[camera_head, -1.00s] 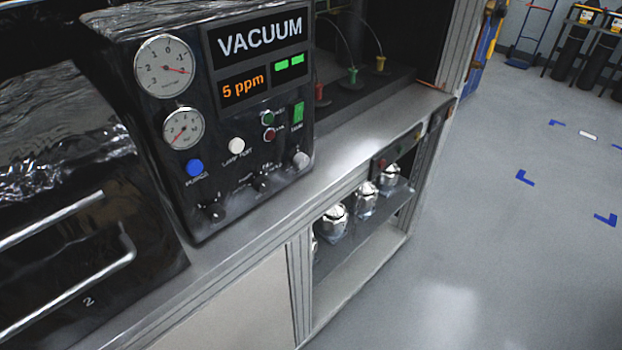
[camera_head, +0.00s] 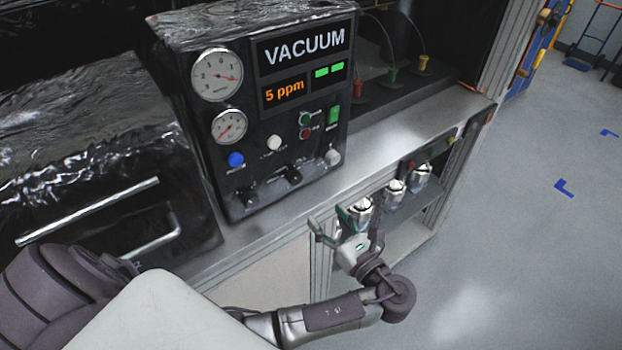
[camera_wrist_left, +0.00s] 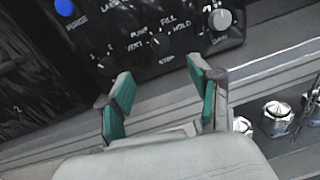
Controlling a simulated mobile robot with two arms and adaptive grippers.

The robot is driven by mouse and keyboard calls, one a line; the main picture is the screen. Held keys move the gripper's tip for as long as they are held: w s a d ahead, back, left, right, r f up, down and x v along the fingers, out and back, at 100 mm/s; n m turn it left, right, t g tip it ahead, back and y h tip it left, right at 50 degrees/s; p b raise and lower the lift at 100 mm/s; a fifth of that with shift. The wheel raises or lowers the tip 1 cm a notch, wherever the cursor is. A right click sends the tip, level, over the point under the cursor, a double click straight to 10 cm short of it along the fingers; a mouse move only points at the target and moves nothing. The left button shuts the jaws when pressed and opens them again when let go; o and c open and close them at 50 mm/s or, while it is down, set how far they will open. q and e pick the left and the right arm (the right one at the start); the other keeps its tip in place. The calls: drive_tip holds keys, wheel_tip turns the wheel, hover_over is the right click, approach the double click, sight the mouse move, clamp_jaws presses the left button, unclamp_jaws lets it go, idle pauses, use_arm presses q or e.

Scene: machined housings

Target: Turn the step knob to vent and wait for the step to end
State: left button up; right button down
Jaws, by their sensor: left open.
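The black control panel (camera_head: 275,110) stands on the bench, its screen reading VACUUM and 5 ppm with two green bars. The step knob (camera_head: 293,176) is the small dark middle knob low on the panel. In the left wrist view, the step knob (camera_wrist_left: 162,42) has PUMP, VENT, FILL and HOLD around it and STEP below; its pointer is too dark to read surely. My left gripper (camera_head: 346,230) is open and empty, below and right of the knob, apart from the panel. In the left wrist view, its green-padded fingers (camera_wrist_left: 160,82) point toward the knob without touching it.
A pale knob (camera_head: 333,157) sits right of the step knob and a dark knob (camera_head: 249,198) left of it. A blue button (camera_head: 236,160) is above. Silver housings (camera_head: 396,190) stand on a shelf beyond the gripper. A metal-handled dark box (camera_head: 100,150) is at left.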

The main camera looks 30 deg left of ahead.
sight(297, 180)
use_arm(q)
drive_tip(key=p+x, duration=0.3)
drive_tip(key=x, duration=0.8)
drive_tip(key=shift+a+p, duration=0.3)
drive_tip(key=shift+x, duration=0.75)
drive_tip(key=shift+f, duration=0.1)
drive_tip(key=shift+c, duration=0.2)
drive_tip(key=c, duration=1.1)
